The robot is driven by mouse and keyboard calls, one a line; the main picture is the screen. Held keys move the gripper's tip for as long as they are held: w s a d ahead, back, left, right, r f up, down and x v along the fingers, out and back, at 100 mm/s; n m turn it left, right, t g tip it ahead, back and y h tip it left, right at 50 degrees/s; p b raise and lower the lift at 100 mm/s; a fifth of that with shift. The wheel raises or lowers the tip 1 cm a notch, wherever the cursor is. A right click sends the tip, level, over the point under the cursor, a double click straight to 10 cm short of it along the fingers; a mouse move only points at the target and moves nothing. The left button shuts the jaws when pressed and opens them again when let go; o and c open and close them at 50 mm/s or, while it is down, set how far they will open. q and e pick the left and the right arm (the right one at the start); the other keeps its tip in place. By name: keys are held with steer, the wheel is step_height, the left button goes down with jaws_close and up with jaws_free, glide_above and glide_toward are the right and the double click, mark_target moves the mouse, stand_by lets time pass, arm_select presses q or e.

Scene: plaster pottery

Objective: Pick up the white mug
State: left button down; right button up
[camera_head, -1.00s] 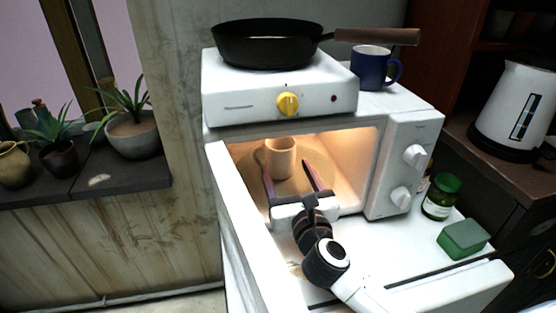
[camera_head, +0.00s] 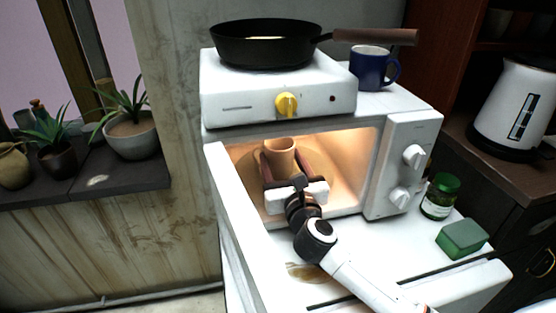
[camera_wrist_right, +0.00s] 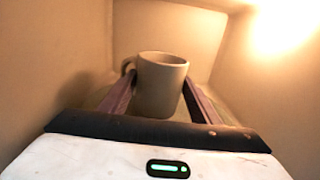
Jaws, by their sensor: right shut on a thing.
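The white mug (camera_head: 279,155) stands upright inside the open, lit microwave and looks tan in the warm light. In the right wrist view the mug (camera_wrist_right: 161,85) sits between the two fingers, its handle to the left. My right gripper (camera_head: 284,165) reaches into the microwave from the front and is shut on the mug, one finger on each side. It also shows in the right wrist view (camera_wrist_right: 158,98). The mug's lower part is partly hidden by the gripper in the head view. My left gripper is not in view.
The microwave (camera_head: 405,135) has its door (camera_head: 240,235) swung open on the left. A hot plate (camera_head: 235,98) with a black pan (camera_head: 265,48) and a blue mug (camera_head: 372,68) are on top. A kettle (camera_head: 515,105) stands farther right.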

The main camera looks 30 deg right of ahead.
steer(key=shift+s+r, duration=0.1)
steer(key=shift+r, duration=0.15)
steer(key=shift+s+r, duration=0.15)
steer(key=shift+r, duration=0.25)
step_height(320, 180, up, 5)
steer(key=p, duration=0.2)
steer(key=s+r, duration=0.1)
steer(key=s, duration=1.8)
steer(key=shift+s+d+p, duration=0.2)
steer(key=shift+d+p, duration=0.2)
steer(key=shift+p, duration=0.05)
stand_by(0.7)
